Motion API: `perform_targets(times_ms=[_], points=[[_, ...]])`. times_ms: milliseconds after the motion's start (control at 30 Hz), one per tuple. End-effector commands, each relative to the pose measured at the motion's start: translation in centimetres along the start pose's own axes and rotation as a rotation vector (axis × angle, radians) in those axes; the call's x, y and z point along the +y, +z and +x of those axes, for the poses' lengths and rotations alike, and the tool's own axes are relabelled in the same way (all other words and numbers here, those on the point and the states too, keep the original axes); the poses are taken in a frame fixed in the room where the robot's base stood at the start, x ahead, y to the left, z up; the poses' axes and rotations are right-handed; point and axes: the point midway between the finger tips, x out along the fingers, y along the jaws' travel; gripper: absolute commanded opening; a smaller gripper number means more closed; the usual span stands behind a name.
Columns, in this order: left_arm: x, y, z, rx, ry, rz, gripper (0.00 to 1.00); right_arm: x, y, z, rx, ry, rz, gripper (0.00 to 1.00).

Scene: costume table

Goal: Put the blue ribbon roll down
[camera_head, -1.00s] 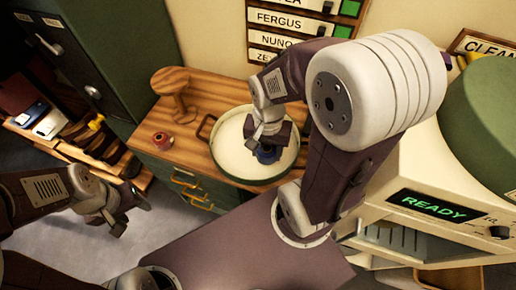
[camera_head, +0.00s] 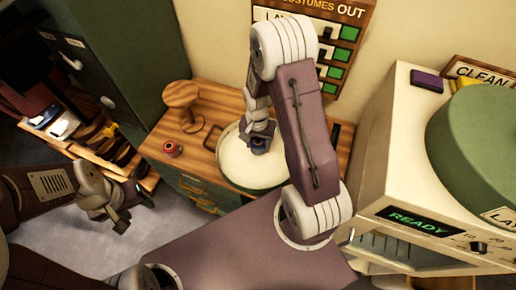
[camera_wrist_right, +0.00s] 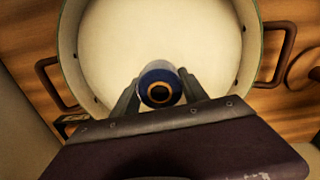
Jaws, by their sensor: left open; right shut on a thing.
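The blue ribbon roll (camera_wrist_right: 159,85) shows in the right wrist view between the two fingers of my right gripper (camera_wrist_right: 160,95), which is shut on it. It is over the cream inside of a round tray (camera_wrist_right: 120,35) with dark handles. I cannot tell whether the roll touches the tray floor. In the head view my right gripper (camera_head: 257,143) is over the tray (camera_head: 238,168), and the roll (camera_head: 258,149) is mostly hidden beneath it. My left gripper (camera_head: 123,205) is open and empty, over the floor left of the wooden counter.
The wooden counter (camera_head: 195,92) also holds a red roll (camera_head: 172,149) and a wooden stand (camera_head: 183,100) left of the tray. A cream machine (camera_head: 385,150) reading READY stands right. A shelf with shoes (camera_head: 100,140) is at left.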

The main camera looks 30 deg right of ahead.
Motion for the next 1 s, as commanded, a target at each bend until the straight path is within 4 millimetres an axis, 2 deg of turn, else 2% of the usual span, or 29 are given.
perform_targets(times_ms=[233,633,667,700,733,1000], points=[[0.0,0.0,-0.5,0.0,0.0,0.0,0.5,0.1,0.1,3.6,-0.003,0.003,0.0,0.11],[0.0,0.0,0.0,0.0,0.0,0.0,0.5,0.0,0.1,4.4,0.0,0.0,0.0,0.11],[0.0,0.0,-0.1,0.0,0.0,0.0,0.5,0.0,0.1,4.3,0.0,0.0,0.0,0.57],[0.0,0.0,-0.1,0.0,0.0,0.0,0.5,0.0,0.1,4.3,0.0,0.0,0.0,0.68],[0.0,0.0,-0.1,0.0,0.0,0.0,0.5,0.0,0.1,4.3,0.0,0.0,0.0,0.73],[0.0,0.0,-0.2,0.0,0.0,0.0,0.5,0.0,0.1,4.2,0.0,0.0,0.0,0.73]])
